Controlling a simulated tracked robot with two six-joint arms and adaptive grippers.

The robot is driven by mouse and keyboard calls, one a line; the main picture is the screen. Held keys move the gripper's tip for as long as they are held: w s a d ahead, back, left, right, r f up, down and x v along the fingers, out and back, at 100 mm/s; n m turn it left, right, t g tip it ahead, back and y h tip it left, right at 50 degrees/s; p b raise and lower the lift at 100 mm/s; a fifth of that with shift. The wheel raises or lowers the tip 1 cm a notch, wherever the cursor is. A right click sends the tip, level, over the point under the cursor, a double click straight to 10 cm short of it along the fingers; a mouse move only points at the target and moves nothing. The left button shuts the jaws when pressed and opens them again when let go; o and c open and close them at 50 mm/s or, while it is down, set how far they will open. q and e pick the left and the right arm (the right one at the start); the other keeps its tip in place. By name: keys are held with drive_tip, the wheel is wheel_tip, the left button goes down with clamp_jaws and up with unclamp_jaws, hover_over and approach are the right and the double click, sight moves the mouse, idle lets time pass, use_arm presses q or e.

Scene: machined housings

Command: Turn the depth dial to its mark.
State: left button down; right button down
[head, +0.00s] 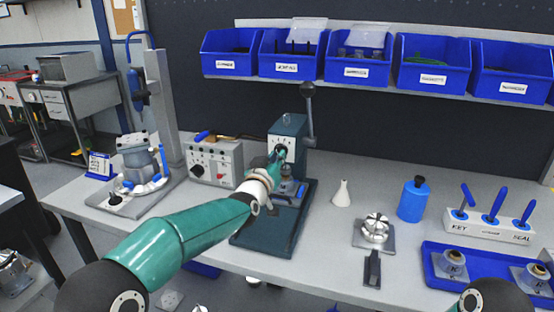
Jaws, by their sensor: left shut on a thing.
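The press (291,127) is a dark grey-green machine with a tall ball-topped lever (308,104), standing on a dark base plate (270,236) in the middle of the bench. The depth dial (284,149) is a small dark knob on the white scale plate of the press front, mostly hidden by my gripper. My left gripper (279,154) reaches in from the lower left and is shut on the dial. The dial's pointer and mark are too small and covered to read. My right gripper is not in view; only a dark joint of that arm shows at the lower right.
A control box (215,164) stands left of the press, with a fixture (137,165) further left. A white cone bottle (341,192), a clamp (375,229), a blue canister (412,201), a tool rack (488,223) and a blue tray (434,277) stand right. Blue bins (433,78) hang above.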

use_arm(q)
drive_tip(key=c, duration=1.2)
unclamp_jaws()
drive_tip(key=v, duration=1.2)
drive_tip(key=shift+f, duration=0.15)
